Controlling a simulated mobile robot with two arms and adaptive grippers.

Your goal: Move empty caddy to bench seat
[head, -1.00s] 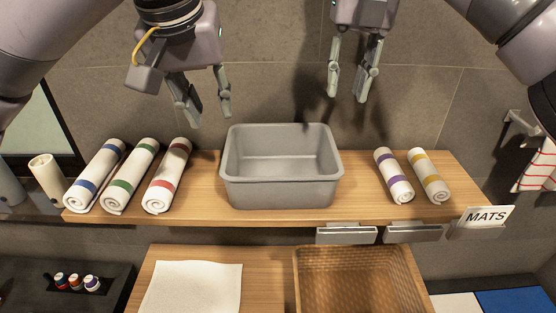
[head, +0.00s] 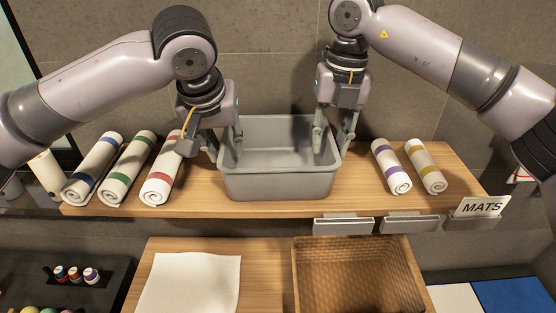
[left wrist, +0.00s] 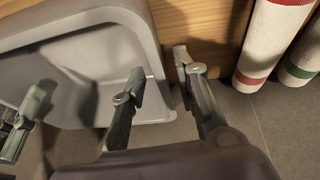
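The empty grey caddy (head: 277,183) stands upright on the wooden shelf, between rolled mats. My left gripper (head: 225,148) is at its left wall, one finger inside and one outside. The left wrist view shows the caddy's rim (left wrist: 150,45) between the open fingers (left wrist: 162,85), with a visible gap. My right gripper (head: 333,145) straddles the right wall the same way, its fingers apart. No grip on the wall shows on either side. Which surface is the bench seat is not clear; a lower wooden surface (head: 262,270) lies in front.
Striped rolls (head: 118,170) lie close left of the caddy, the red-striped one (head: 161,178) beside my left gripper. Two rolls (head: 410,167) lie to the right. A white cloth (head: 190,285) and wicker basket (head: 355,280) occupy the lower surface. A MATS sign (head: 482,206) marks the shelf's right end.

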